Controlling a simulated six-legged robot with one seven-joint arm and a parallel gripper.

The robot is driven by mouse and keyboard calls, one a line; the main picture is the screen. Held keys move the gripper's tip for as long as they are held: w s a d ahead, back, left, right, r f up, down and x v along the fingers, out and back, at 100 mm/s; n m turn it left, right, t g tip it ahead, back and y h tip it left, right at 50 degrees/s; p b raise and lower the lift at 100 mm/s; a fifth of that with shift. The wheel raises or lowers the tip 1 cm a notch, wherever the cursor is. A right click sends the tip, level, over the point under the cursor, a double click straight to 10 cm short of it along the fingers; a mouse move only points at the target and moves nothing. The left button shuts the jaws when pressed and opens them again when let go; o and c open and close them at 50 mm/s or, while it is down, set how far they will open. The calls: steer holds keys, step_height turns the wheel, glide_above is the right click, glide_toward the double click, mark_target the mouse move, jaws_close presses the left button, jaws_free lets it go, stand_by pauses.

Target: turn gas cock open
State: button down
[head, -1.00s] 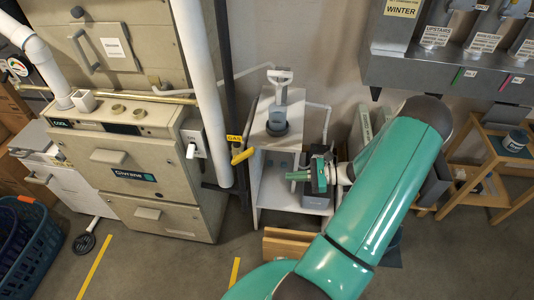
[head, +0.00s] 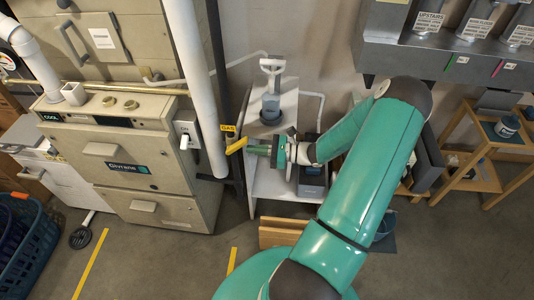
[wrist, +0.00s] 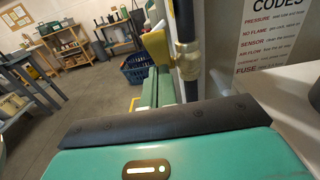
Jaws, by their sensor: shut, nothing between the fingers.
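The gas cock's yellow lever (head: 236,146) sits on the dark vertical gas pipe, just below a yellow GAS tag (head: 228,128). The lever slants, its right end higher than its left. My gripper (head: 249,150) is shut and empty, its green fingers pointing left with their tips close beside the lever. I cannot tell whether they touch it. In the wrist view the yellow lever (wrist: 156,46) stands beyond the fingers (wrist: 150,88), next to a brass-coloured fitting (wrist: 190,60) on the dark pipe. The gripper's body hides the lower part of that view.
The beige furnace (head: 150,165) and a white vertical pipe (head: 196,85) stand left of the cock. A blue basket (head: 30,240) is at the far left. Floor in front is partly clear.

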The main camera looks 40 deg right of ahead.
mark_target(240, 142)
steer(key=shift+w+a+r, duration=0.2)
steer(key=shift+w+r, duration=0.1)
steer(key=shift+r, duration=0.1)
steer(key=shift+r, duration=0.1)
steer(key=shift+w+a+r+g+h, duration=0.25)
steer(key=shift+r+g+h, duration=0.3)
steer(key=shift+r+g, duration=0.1)
steer(key=shift+w+a+r+g+h, duration=0.25)
steer(key=shift+r+g+h, duration=0.3)
steer(key=shift+g, duration=0.1)
steer(key=w+r+g+h, duration=0.1)
steer(key=w+a+r+g+h, duration=0.1)
steer(key=g+h, duration=0.1)
steer(key=shift+a, duration=0.3)
steer(key=shift+w+a+r, duration=0.1)
steer(key=shift+r, duration=0.05)
steer(key=shift+w+a+r, duration=0.1)
steer(key=shift+w+a, duration=0.15)
steer(key=shift+r, duration=0.2)
